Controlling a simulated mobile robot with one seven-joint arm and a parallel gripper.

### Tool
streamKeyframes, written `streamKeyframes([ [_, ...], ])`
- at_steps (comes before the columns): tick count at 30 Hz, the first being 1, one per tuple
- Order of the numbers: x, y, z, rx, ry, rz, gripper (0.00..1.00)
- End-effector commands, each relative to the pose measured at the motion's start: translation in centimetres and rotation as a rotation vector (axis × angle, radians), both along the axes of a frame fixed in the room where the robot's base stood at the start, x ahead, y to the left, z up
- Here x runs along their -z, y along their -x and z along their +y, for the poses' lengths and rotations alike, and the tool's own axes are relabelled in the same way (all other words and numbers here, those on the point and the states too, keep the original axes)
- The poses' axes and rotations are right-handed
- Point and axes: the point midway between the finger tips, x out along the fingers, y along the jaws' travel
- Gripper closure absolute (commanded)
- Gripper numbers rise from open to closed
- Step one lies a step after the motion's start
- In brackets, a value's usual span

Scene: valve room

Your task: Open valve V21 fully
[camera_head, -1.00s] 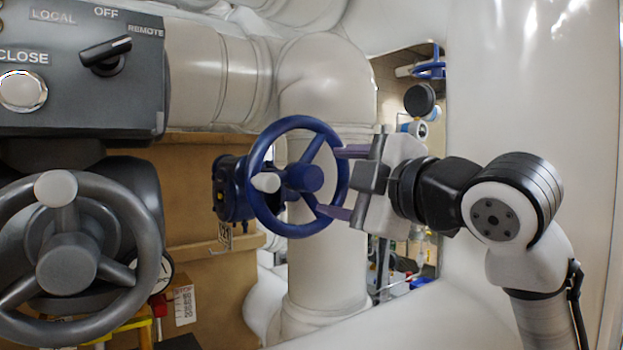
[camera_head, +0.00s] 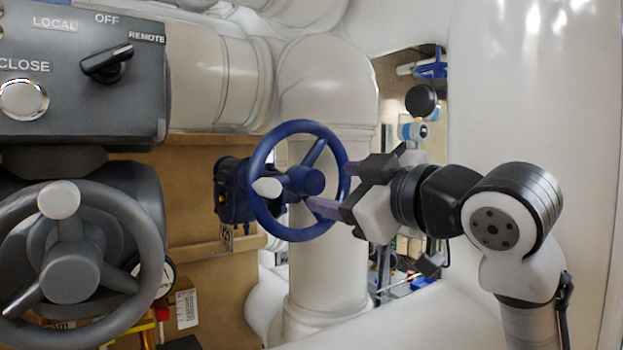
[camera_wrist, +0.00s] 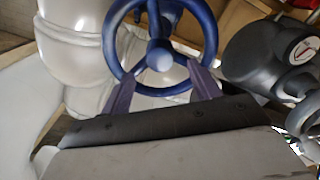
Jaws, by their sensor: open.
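The blue handwheel (camera_head: 262,222) has three spokes, a round hub and a pale knob on its left side. A tag hangs below its blue valve body (camera_head: 231,192), but its lettering is too small to read now. My gripper (camera_head: 328,186) is at the right side of the wheel, open, with its fingers pointing left and one finger reaching near the lower right spoke. In the wrist view the wheel (camera_wrist: 203,62) is just ahead, and the two purple fingers (camera_wrist: 160,85) overlap its near rim on either side of the hub. I cannot tell whether they touch it.
A grey actuator panel (camera_head: 75,105) with a grey handwheel (camera_head: 150,290) stands close at left. A thick white pipe (camera_head: 335,255) runs upright behind the blue wheel. A large white cylinder (camera_head: 520,90) fills the right side near my arm.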

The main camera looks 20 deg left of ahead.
Motion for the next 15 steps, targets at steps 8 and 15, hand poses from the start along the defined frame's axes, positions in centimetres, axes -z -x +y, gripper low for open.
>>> streamKeyframes([
  [8,-0.07,0.03,0.06,-0.001,-0.087,0.131,0.38],
  [15,-0.14,0.02,0.05,-0.001,-0.266,0.402,0.38],
])
